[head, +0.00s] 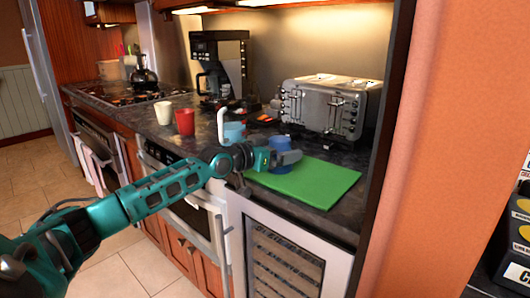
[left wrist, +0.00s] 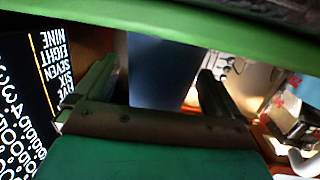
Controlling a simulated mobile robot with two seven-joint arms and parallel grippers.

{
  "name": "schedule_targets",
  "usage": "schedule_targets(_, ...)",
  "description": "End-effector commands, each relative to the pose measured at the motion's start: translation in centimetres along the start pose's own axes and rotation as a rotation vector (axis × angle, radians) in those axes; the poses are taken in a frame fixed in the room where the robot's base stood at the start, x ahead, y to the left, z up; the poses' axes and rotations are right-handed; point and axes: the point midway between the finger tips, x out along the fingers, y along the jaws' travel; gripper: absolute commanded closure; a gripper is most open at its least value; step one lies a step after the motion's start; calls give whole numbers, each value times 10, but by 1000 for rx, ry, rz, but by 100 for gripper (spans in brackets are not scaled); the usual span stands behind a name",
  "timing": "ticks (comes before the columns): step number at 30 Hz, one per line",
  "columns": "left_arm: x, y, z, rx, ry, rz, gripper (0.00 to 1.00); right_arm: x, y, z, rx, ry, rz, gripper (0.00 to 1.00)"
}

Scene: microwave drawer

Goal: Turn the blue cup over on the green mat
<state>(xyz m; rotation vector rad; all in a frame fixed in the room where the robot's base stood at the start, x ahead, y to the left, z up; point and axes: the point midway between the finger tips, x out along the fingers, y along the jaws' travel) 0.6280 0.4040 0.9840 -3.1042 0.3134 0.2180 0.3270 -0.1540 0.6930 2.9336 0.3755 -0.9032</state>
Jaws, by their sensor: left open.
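The green mat (head: 318,184) lies flat on the dark countertop, and its green also crosses the top of the left wrist view (left wrist: 200,15). The blue cup (head: 280,143) stands at the mat's left part, partly hidden by my left gripper (head: 285,159). I cannot tell which end of it is up. In the left wrist view, the dark blue side of the cup (left wrist: 157,70) shows between the two spread fingers of the left gripper (left wrist: 157,82). The left gripper is open, with its fingers around the cup. My right gripper is out of view.
A light blue cup (head: 233,132), a red cup (head: 185,122) and a white cup (head: 163,112) stand left of the mat. A silver toaster (head: 325,105) stands behind it, and a coffee maker (head: 220,70) is further left. The mat's right part is clear.

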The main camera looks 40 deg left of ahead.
Motion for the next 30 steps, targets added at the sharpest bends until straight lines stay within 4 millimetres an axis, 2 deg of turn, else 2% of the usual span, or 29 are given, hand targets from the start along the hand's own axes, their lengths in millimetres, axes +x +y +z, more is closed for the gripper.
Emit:
schedule_targets(15, -58, 0, 1, 1, -4, -1, 3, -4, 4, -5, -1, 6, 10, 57)
schedule_targets(30, -100, 0, 0, 1, -3, 1, 3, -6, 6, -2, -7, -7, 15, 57)
